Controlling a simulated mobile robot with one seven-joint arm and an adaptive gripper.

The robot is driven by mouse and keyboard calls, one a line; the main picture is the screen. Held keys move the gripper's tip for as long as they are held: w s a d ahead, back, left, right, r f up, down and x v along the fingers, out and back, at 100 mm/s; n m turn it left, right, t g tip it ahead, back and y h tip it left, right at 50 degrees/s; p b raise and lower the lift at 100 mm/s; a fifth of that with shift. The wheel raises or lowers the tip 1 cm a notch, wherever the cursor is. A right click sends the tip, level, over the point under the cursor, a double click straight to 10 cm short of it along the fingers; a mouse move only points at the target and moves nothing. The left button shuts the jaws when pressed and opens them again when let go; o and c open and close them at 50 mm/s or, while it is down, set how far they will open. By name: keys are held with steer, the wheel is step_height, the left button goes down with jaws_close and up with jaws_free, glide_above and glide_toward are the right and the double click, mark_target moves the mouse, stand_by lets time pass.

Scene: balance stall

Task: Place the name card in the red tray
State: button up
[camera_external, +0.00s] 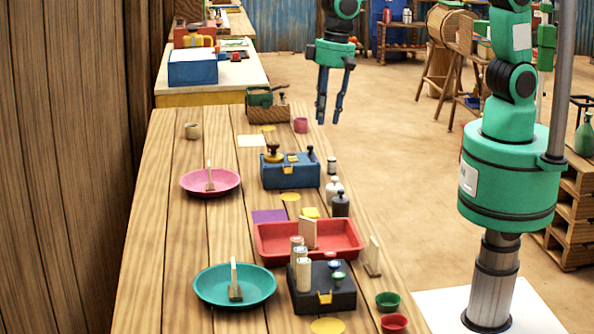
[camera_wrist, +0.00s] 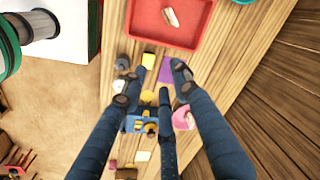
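Several thin upright tan cards look like name cards; no writing is readable. One card (camera_external: 308,233) stands in the red tray (camera_external: 262,243); the tray also shows in the wrist view (camera_wrist: 140,30) with a pale card-like piece (camera_wrist: 171,18) in it. Another card (camera_external: 373,256) stands on the table right of the tray. One more (camera_external: 210,177) is in the pink plate (camera_external: 190,184), another (camera_external: 235,280) in the teal plate (camera_external: 264,292). My gripper (camera_external: 330,118) is open and empty, high up beyond the tray and near the table's right side; its fingers (camera_wrist: 155,88) are spread in the wrist view.
A blue box (camera_external: 290,174) and a dark box (camera_external: 325,291) with knobs stand on the wooden table (camera_external: 160,220). Small bottles (camera_external: 340,204) stand beside the tray. Green (camera_external: 387,301) and red (camera_external: 394,323) bowls sit at the near right edge. The table's left strip is mostly clear.

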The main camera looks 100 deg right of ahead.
steer(key=s+d+r+n+t, duration=0.1)
steer(key=s+d+r, duration=0.1)
steer(key=s+r, duration=0.15)
steer(key=s+d+r+n, duration=0.1)
steer(key=s+d+r, duration=0.2)
steer(key=r, duration=0.2)
steer(key=s+d+r+n+t, duration=0.1)
steer(key=s+d+r, duration=0.2)
steer(key=s, duration=0.5)
steer(key=s+d+r+n+t, duration=0.1)
steer(key=s+d+r+n, duration=0.1)
steer(key=s, duration=0.6)
steer(key=s+d+r+n+t, duration=0.1)
steer(key=s+d+r, duration=0.3)
steer(key=s, duration=0.4)
steer(key=shift+r+n, duration=0.3)
steer(key=shift+r, duration=0.3)
steer(key=shift+d+f, duration=0.1)
step_height(320, 180, down, 2)
steer(key=b, duration=0.2)
steer(key=shift+f+b, duration=0.2)
steer(key=shift+b, duration=0.1)
